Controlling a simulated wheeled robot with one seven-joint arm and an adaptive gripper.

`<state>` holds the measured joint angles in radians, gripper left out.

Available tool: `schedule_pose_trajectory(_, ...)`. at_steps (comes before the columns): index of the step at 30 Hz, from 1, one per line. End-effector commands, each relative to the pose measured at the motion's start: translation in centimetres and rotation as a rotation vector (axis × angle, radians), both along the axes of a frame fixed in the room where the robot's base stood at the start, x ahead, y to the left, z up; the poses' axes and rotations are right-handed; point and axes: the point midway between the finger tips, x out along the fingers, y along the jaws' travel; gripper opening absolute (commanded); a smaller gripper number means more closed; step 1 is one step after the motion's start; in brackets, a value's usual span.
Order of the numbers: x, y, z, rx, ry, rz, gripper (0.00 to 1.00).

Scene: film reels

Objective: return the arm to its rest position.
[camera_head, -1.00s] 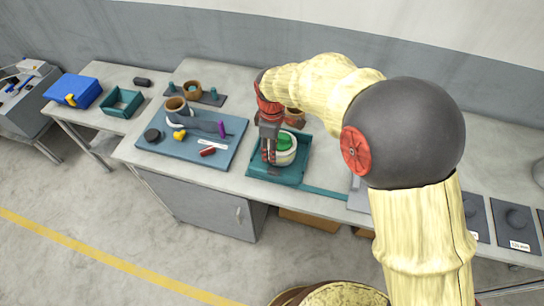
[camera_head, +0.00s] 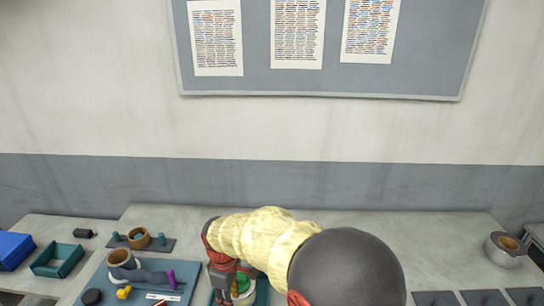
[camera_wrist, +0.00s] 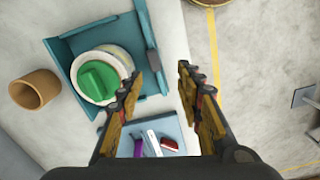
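My gripper (camera_wrist: 160,76) is open in the wrist view. Its two fingers stand apart with nothing between them, only the table edge and floor below. It is above and to the right of a teal tray (camera_wrist: 67,47) that holds a round white container with a green top (camera_wrist: 99,78). In the head view my arm reaches down over this tray, and the green top (camera_head: 242,284) shows partly beside the gripper. The fingertips and most of the tray are hidden or cut off there.
A blue mat (camera_head: 98,281) with a brown-rimmed cup and small tools lies left of my arm. A brown pot (camera_wrist: 35,90) stands beside the tray. An open teal box (camera_head: 57,260), a blue case (camera_head: 13,250) and a metal pot (camera_head: 506,252) stand farther out. A notice board (camera_head: 370,75) hangs behind.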

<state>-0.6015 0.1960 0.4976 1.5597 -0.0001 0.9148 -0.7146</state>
Motion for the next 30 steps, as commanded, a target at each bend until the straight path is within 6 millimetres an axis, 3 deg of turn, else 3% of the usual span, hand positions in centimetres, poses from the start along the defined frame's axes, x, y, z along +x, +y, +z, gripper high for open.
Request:
schedule_pose_trajectory(1, -1.1, -0.8, -0.7, -0.016, 0.019, -0.051, 0.36)
schedule_pose_trajectory(4, -3.1, -2.3, 0.0, -0.028, 0.027, -0.168, 0.36)
schedule_pose_trajectory(11, -6.0, -7.7, 3.7, -0.013, -0.001, -0.442, 0.36)
schedule_pose_trajectory(21, -11.7, -18.7, 10.0, 0.089, -0.110, -0.884, 0.36)
schedule_pose_trajectory(30, -17.5, -26.8, 13.1, 0.221, -0.269, -1.144, 0.36)
